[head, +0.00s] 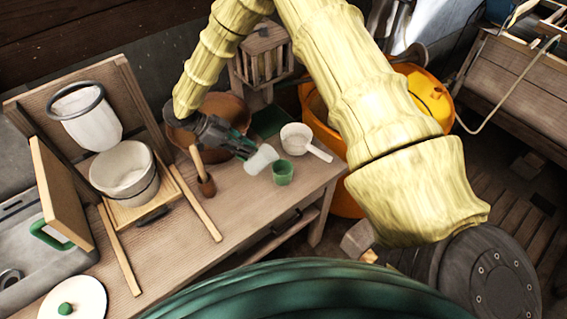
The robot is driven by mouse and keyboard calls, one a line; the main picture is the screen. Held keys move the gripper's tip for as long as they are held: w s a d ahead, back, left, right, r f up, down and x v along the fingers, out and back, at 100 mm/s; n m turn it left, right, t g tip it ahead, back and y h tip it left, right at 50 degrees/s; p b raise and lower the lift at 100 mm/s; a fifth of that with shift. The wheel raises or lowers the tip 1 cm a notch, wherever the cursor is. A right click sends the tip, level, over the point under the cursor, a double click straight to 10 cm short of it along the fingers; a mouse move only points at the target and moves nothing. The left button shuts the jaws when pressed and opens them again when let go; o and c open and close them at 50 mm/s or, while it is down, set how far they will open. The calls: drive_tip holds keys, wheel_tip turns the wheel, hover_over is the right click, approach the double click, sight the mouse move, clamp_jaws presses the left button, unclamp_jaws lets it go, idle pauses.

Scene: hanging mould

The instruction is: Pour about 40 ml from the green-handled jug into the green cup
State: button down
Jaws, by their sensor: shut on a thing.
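My gripper (238,143) is shut on the green-handled jug (261,159), a pale, whitish vessel. The jug is tilted, with its mouth toward the right, close beside the green cup (283,174). The green cup stands upright on the wooden bench near its right end. I cannot tell whether the jug touches the cup, and no stream of liquid can be made out. The jug's handle is mostly hidden by the gripper, and the contents of both vessels are too small to tell.
A white long-handled pan (297,137) sits just behind the cup. A wooden mallet-like tool (203,175) lies left of the gripper, and a brown bowl (222,106) stands behind it. A wooden frame with a white bucket (124,173) fills the left. The bench front (235,210) is clear.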

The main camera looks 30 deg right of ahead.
drive_tip(key=f, duration=0.1)
drive_tip(key=a+f+b, duration=0.1)
drive_tip(key=w+h, duration=0.1)
drive_tip(key=shift+a+f+g+b, duration=0.15)
drive_tip(key=shift+f+g+b, duration=0.25)
drive_tip(key=shift+g+h, duration=0.4)
drive_tip(key=shift+h, duration=0.2)
drive_tip(key=r, duration=0.1)
drive_tip(key=r+p, duration=0.1)
drive_tip(key=r, duration=0.1)
drive_tip(key=r+p, duration=0.1)
drive_tip(key=r, duration=0.1)
drive_tip(key=shift+w+a+r, duration=0.15)
drive_tip(key=shift+w+a, duration=0.2)
drive_tip(key=shift+a, duration=0.05)
drive_tip(key=shift+w+a+r+p, duration=0.15)
drive_tip(key=shift+r+p, duration=0.25)
drive_tip(key=shift+r, duration=0.4)
drive_tip(key=r+h, duration=0.1)
drive_tip(key=w+a+r+g+h+p, duration=0.1)
drive_tip(key=r, duration=0.1)
drive_tip(key=r+g+h, duration=0.1)
drive_tip(key=shift+w+a+r+p, duration=0.25)
drive_tip(key=shift+w+p, duration=0.05)
drive_tip(key=shift+w+r+g+h, duration=0.1)
drive_tip(key=shift+g+h, duration=0.2)
drive_tip(key=shift+h, duration=0.1)
drive_tip(key=shift+d, duration=0.1)
